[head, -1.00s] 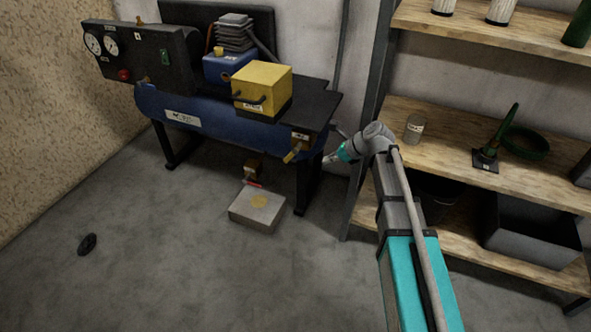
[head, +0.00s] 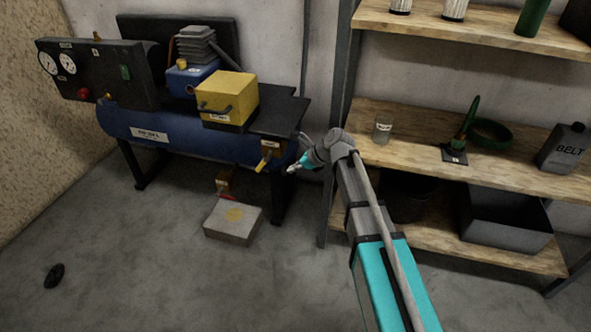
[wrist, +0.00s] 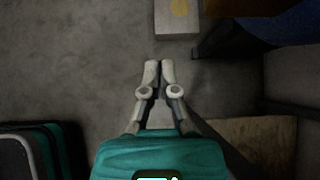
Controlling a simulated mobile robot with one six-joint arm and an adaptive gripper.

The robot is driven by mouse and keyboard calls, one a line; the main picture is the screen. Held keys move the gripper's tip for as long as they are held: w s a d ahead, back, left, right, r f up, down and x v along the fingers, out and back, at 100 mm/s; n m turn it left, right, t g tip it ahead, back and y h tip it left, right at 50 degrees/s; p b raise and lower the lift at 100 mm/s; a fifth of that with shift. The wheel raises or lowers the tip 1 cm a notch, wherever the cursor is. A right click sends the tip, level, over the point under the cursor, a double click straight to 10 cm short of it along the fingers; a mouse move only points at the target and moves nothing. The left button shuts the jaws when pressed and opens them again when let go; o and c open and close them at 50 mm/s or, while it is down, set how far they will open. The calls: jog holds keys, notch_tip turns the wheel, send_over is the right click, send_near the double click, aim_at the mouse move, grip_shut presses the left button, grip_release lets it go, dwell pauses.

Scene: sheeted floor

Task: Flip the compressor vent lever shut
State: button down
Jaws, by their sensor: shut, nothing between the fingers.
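The blue compressor tank (head: 185,142) stands on dark legs by the wall. A yellow lever (head: 262,163) hangs angled down and left from a labelled fitting (head: 270,145) at the tank's right end. A red lever (head: 228,197) sticks out to the right from a brass valve (head: 223,181) under the tank. The labels are too small to read, so I cannot tell which lever is the vent. My gripper (head: 291,170) appears just right of the yellow lever and does not visibly touch it. In the wrist view its fingers (wrist: 159,69) are together and empty; neither lever shows clearly there.
A grey block (head: 233,231) with a yellow patch sits on the floor below the red lever. A yellow box (head: 228,97) stands on the compressor top. Wooden shelves (head: 385,158) rise close right of my arm. The floor at front left is clear except a black disc (head: 54,275).

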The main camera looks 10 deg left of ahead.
aim_at(264, 161)
jog(key=a+f+b, duration=0.2)
jog(key=a, duration=0.6)
jog(key=shift+w+a+f, duration=0.3)
jog(key=shift+w+f, duration=0.05)
jog(key=shift+f, duration=0.05)
jog(key=shift+a, duration=0.1)
dwell(0.4)
